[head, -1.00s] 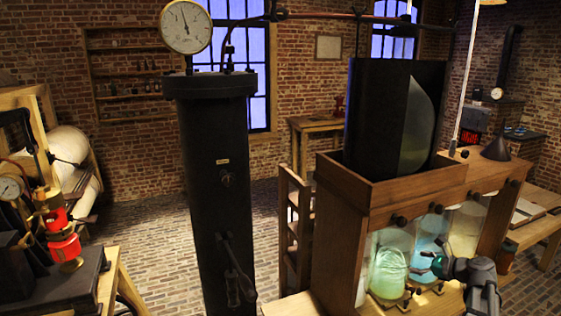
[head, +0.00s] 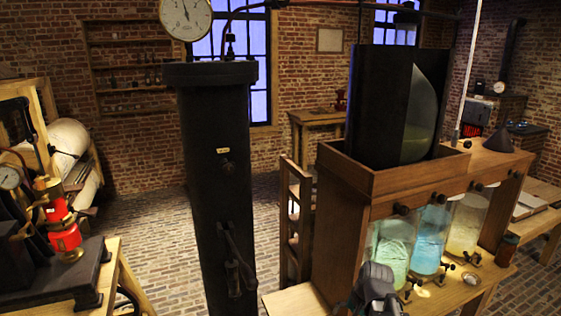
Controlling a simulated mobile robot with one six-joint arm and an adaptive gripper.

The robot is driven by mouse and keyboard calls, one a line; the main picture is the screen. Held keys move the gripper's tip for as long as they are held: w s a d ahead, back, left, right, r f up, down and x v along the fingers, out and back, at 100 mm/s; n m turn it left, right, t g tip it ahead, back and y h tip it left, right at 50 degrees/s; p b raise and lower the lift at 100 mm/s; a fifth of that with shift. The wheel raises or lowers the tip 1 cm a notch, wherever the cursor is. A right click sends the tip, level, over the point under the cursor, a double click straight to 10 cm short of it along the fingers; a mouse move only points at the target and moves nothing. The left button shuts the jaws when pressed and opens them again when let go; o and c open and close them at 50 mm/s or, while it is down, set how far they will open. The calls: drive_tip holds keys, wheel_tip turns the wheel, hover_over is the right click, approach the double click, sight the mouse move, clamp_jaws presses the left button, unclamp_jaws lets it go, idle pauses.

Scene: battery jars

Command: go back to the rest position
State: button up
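My gripper (head: 368,294) is at the bottom of the head view, low in front of the left end of the wooden jar cabinet (head: 335,245). It is grey and dark, and the frame's lower edge cuts it off. I cannot make out its fingertips clearly, nor whether they are open or shut. Behind it stand glass jars of pale green (head: 392,246), blue (head: 430,240) and yellowish liquid (head: 466,228). The gripper overlaps the lower left of the green jar in the picture.
A small dark cup (head: 507,248) stands at the right end of the cabinet's ledge. Small taps (head: 473,258) line the ledge. A tall black column (head: 215,170) with a gauge (head: 186,14) stands left of the cabinet. Open brick floor (head: 150,230) lies further left.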

drive_tip(key=shift+s+a+f+n+g+h, duration=0.2)
drive_tip(key=shift+s+a+n+h, duration=0.25)
drive_tip(key=shift+s+n, duration=0.4)
drive_tip(key=shift+s+a+f+n+g+h, duration=0.25)
drive_tip(key=shift+s+n+h, duration=0.25)
drive_tip(key=shift+s+n, duration=0.35)
drive_tip(key=shift+s+a+f+n+g+h, duration=0.15)
drive_tip(key=shift+s+a+n+h, duration=0.4)
drive_tip(key=shift+n, duration=0.45)
drive_tip(key=shift+s+d, duration=0.1)
drive_tip(key=shift+d, duration=0.05)
idle(1.2)
